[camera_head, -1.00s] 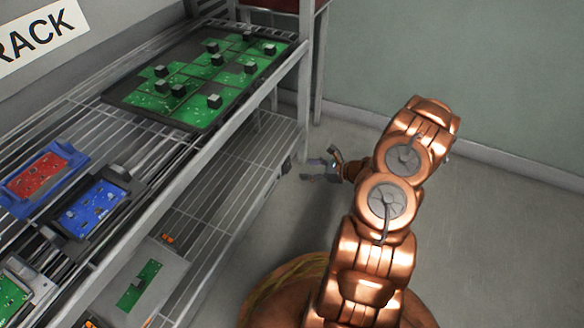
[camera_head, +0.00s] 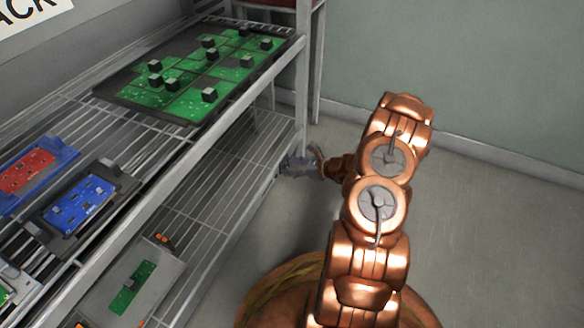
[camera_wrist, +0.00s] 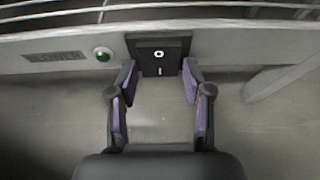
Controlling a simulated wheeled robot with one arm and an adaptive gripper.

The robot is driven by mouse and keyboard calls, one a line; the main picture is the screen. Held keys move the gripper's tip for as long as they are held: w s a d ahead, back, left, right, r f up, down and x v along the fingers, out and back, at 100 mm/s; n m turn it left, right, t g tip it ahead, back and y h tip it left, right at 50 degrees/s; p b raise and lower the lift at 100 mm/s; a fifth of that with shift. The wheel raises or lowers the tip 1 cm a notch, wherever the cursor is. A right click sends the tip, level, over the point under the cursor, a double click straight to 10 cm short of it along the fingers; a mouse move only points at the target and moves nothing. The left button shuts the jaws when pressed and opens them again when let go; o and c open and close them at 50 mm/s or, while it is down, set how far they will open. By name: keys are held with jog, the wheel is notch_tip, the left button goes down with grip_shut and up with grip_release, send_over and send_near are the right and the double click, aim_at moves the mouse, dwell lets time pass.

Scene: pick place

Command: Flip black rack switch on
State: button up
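The black rack switch (camera_wrist: 159,53) is set in the rack's pale front edge in the wrist view, marked O above and I below. Its rocker position is hard to tell. My gripper (camera_wrist: 159,74) is open, with a purple-padded finger at each side of the switch's lower part and nothing between the pads. Whether the fingertips touch the switch cannot be told. In the head view my gripper (camera_head: 285,166) is at the lower shelf's edge near the rack's corner post and hides the switch.
A lit green button (camera_wrist: 102,54) and a label plate (camera_wrist: 54,57) sit left of the switch. The rack's upper shelf holds a tray of green boards (camera_head: 190,75) and blue and red board holders (camera_head: 80,203). Floor to the right (camera_head: 480,230) is clear.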

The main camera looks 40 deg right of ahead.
jog(key=c, duration=0.7)
jog(key=shift+w+a+r+p, duration=0.1)
jog(key=shift+w+r+p, duration=0.2)
jog(key=shift+p, duration=0.25)
jog(key=shift+w+r+t+y+p, duration=0.25)
jog(key=shift+t+p, duration=0.25)
jog(key=shift+p, duration=0.25)
jog(key=shift+s+f+p, duration=0.1)
jog(key=shift+f+p, duration=0.05)
jog(key=shift+p, duration=0.3)
jog(key=shift+s+f+t+y, duration=0.1)
jog(key=shift+f+t+y, duration=0.2)
jog(key=shift+t, duration=0.1)
jog(key=shift+f, duration=0.25)
jog(key=shift+s+t+y+b, duration=0.1)
jog(key=shift+t+y+b, duration=0.2)
jog(key=shift+t, duration=0.1)
jog(key=shift+s, duration=0.1)
jog(key=o, duration=1.1)
jog(key=shift+s+f, duration=0.1)
